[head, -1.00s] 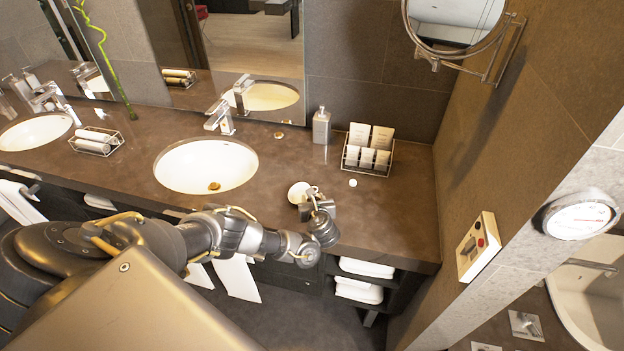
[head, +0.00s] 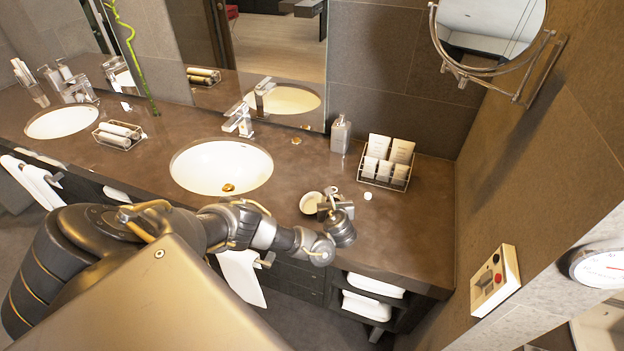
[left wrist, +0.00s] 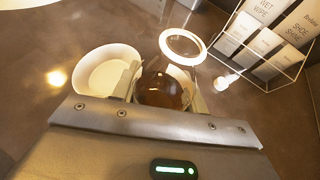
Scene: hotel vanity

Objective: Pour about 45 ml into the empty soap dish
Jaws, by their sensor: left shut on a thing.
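In the left wrist view the soap dish (left wrist: 105,72) shows at the left, with no contents that I can make out. My left gripper (head: 334,206) is just right of the dish in the head view. It is shut on a small vessel (left wrist: 163,90) with an amber-brown body and a pale ring-shaped rim. The vessel stands between the fingers, beside the dish; I cannot tell the gap. In the head view the gripper mostly hides it. My right gripper is not in view.
A wire rack of toiletry packets (head: 386,165) and a soap dispenser (head: 340,134) stand behind. A small white item (head: 368,196) lies right of the gripper. The right basin (head: 221,168) is left of the dish. The counter (head: 425,225) is clear toward the right wall.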

